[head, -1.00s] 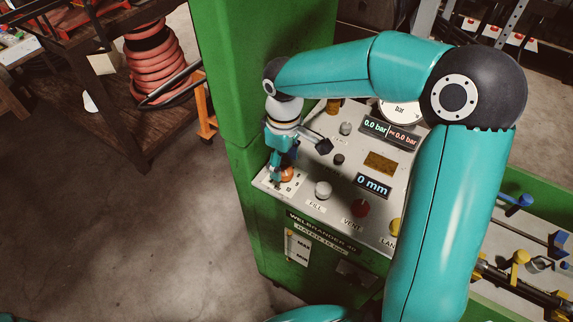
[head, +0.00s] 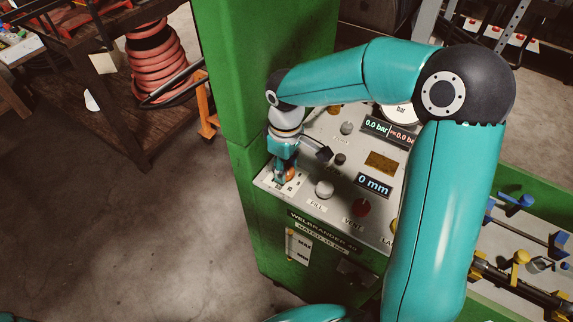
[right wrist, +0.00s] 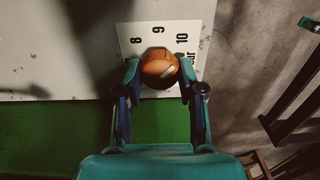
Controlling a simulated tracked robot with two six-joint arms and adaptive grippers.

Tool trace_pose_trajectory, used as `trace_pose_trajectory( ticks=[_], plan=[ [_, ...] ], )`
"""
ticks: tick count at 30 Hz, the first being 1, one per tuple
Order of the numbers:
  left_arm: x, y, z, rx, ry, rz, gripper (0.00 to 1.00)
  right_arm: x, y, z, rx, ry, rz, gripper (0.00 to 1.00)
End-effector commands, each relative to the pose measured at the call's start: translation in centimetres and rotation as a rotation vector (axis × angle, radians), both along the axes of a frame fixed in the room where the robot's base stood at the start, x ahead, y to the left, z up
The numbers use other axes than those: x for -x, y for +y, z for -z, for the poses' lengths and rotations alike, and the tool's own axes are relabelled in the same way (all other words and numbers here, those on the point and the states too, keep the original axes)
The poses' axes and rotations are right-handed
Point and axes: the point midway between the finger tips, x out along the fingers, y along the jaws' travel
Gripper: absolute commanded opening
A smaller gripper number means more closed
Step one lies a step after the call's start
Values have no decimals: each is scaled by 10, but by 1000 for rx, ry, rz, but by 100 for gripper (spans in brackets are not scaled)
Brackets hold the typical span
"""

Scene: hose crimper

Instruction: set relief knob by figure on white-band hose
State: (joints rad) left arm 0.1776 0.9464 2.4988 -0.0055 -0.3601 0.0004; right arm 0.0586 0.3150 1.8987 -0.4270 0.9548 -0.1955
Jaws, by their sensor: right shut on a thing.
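The orange relief knob (right wrist: 158,65) sits over a white scale plate (right wrist: 127,38) on the panel. The figures 8, 9 and 10 show beyond it, and others are covered. A pale mark on the knob slants toward the right, below the 10. My right gripper (right wrist: 160,70) is shut on the knob, one finger on each side. In the head view my right gripper (head: 280,178) is at the panel's left corner, partly hiding the knob (head: 290,174). My left gripper is not in view. I cannot make out a white band on any hose.
A white button (head: 324,188), a red knob (head: 361,207) and a black-headed lever (head: 318,151) are near my gripper. Hose parts (head: 515,287) lie at right. A green column (head: 265,75) rises behind.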

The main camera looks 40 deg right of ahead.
Motion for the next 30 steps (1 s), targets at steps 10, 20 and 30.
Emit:
trace_pose_trajectory(
  ticks=[10,20,30],
  plan=[
    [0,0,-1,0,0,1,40,-1,0,-2,7,-6,-78,4],
    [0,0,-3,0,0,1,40,-1,0,-2,9,-7,-316,4],
    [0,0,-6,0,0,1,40,-2,0,-3,10,-9,-594,4]
  ],
)
